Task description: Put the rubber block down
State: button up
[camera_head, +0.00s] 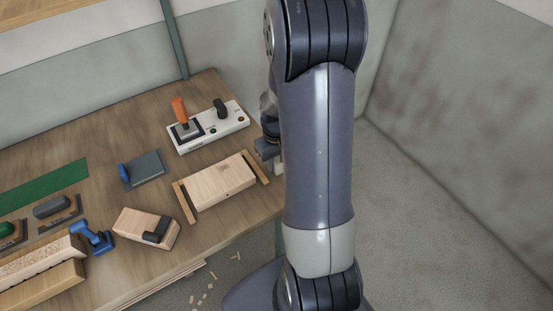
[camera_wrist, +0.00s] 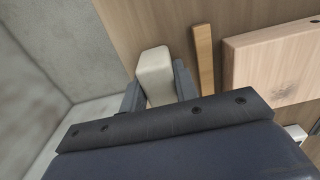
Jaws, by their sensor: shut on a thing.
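The rubber block, a pale cream rounded block (camera_wrist: 154,73), is between the two grey fingers of my gripper (camera_wrist: 158,88) in the wrist view. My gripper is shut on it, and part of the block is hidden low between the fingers. Brown wooden bench top shows beyond the block; I cannot tell whether they touch.
A light wooden block (camera_head: 220,182) lies between two wooden strips, just left of my gripper. A white control box (camera_head: 209,130) with an orange-handled lever stands behind it. A grey plate (camera_head: 145,169), a wood block with a black piece (camera_head: 146,229) and a blue tool (camera_head: 93,238) lie further left.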

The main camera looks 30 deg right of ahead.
aim_at(277, 158)
jog(key=shift+f, duration=0.1)
jog(key=shift+f, duration=0.15)
jog(key=o, duration=1.1)
notch_tip(277, 158, up, 12)
jog(key=shift+r, duration=0.25)
